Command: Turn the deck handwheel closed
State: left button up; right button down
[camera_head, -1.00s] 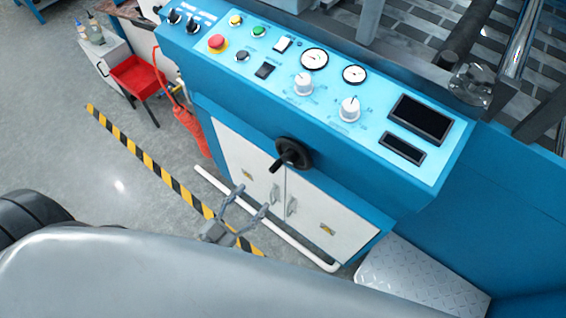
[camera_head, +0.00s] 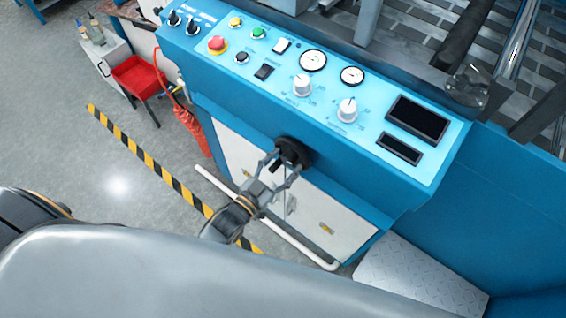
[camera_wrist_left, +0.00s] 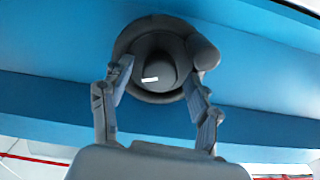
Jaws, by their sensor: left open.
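The black deck handwheel (camera_head: 296,150) sits on the front face of the blue machine, above the white cabinet doors. It also shows in the left wrist view as a dark round wheel (camera_wrist_left: 152,30) with a small white mark on its hub and a knob (camera_wrist_left: 203,52) at its right edge. My left gripper (camera_head: 278,170) is open, its fingers reaching up to the wheel. In the wrist view the left gripper (camera_wrist_left: 158,97) has one finger at each side of the wheel's lower part, the right one near the knob. I cannot tell whether they touch it. My right gripper is not in view.
The control panel (camera_head: 250,90) with dials, buttons and gauges is above the wheel. White cabinet doors (camera_head: 320,215) with handles are below it. A white pipe (camera_head: 310,254) runs along the floor. A metal step plate (camera_head: 415,280) is at the lower right.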

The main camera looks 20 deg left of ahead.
pick_arm(q)
jog(key=c, duration=1.2)
jog(key=shift+o, duration=0.2)
jog(key=shift+m, duration=0.4)
jog(key=m, duration=0.3)
jog(key=shift+p, duration=0.4)
jog(key=m, duration=0.3)
jog(key=shift+m, duration=0.3)
jog(key=m, duration=0.4)
jog(key=shift+m+b, duration=0.45)
jog(key=shift+m, duration=1.45)
